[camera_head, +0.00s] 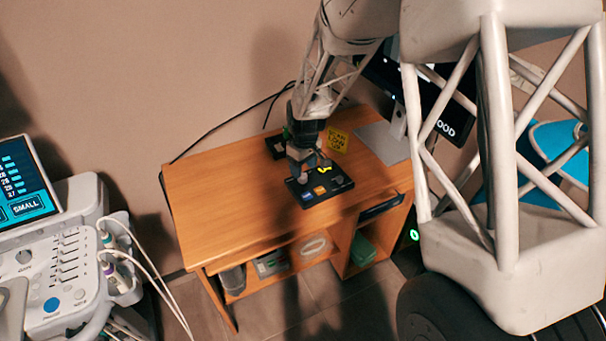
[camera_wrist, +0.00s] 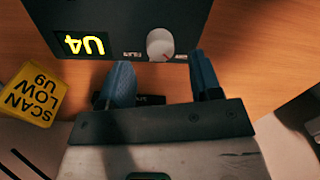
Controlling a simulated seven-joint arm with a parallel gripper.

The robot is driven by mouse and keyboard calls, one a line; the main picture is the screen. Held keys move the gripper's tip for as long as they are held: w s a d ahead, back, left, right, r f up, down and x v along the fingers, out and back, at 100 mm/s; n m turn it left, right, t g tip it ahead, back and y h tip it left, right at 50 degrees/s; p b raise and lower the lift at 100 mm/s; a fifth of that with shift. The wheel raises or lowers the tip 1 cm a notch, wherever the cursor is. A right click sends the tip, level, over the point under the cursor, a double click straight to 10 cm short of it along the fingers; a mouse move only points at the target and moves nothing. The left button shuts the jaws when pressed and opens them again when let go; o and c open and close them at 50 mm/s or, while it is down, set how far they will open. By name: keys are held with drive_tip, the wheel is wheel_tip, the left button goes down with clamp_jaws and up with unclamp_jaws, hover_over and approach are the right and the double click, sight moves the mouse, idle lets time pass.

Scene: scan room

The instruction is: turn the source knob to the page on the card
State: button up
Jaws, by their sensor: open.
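The black control box (camera_head: 341,187) lies on the wooden desk, with blue and orange patches and a lit yellow display. In the wrist view the box (camera_wrist: 120,20) shows upside down, its display (camera_wrist: 84,44) seeming to read U4. A pale round knob (camera_wrist: 160,44) with a red mark sits beside the display; its small label is hard to read. My gripper (camera_head: 308,160) is open over the box. In the wrist view its blue fingers (camera_wrist: 162,76) stand apart, one to each side of the knob's line, apparently not gripping it. The yellow card (camera_head: 338,140) reads SCAN LOW U9 in the wrist view (camera_wrist: 34,94).
The desk (camera_head: 225,190) has clear room left of the box. A small black object (camera_head: 275,146) lies behind my gripper. A monitor (camera_head: 455,122) stands at the back right, partly hidden by my arm. An ultrasound console (camera_head: 70,270) is at the left.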

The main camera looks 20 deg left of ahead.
sight(303, 175)
drive_tip(key=shift+f, duration=1.75)
drive_tip(key=c, duration=0.9)
